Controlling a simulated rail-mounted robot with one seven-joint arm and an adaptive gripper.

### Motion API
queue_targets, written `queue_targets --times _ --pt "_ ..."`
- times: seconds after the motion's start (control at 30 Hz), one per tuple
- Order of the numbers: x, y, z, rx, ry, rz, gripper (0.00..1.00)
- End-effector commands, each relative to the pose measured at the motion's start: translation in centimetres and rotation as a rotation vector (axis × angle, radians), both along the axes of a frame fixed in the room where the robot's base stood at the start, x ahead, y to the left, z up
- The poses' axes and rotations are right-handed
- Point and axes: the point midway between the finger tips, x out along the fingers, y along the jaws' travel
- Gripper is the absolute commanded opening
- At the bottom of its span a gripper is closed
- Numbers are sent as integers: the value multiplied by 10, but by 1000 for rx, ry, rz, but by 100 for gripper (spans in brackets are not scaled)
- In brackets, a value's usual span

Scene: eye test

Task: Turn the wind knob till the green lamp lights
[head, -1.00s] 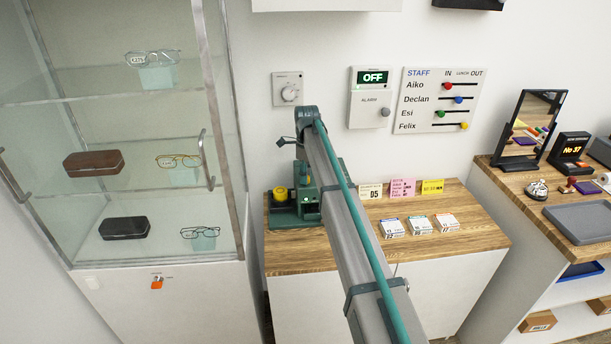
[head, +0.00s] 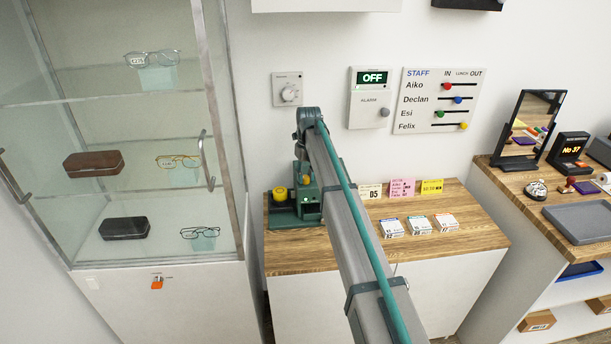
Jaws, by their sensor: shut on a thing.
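A green machine (head: 284,219) stands at the left end of the wooden counter. A yellow round part (head: 280,193) sits on its left side, and another small yellow spot shows on its upper part. My arm reaches over the counter and hides the machine's right and rear side. My gripper (head: 299,150) is just above the machine, mostly behind my wrist, shut on what appears to be the wind knob. Its fingertips and the knob itself are hidden.
Cards and small boxes (head: 419,223) stand on the counter (head: 345,250) right of my arm. A glass cabinet (head: 225,120) is close on the left.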

Motion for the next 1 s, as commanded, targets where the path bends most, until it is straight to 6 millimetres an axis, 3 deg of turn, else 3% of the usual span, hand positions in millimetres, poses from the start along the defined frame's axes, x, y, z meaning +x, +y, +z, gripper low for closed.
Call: queue_targets --times 0.6,0.63,0.77,1.0 --pt "1 0 1 0 -2 -48 0" --pt "1 0 1 0 -2 -48 33" --pt "1 0 1 0 -2 -48 55" --pt "0 0 0 0 -1 -48 57"
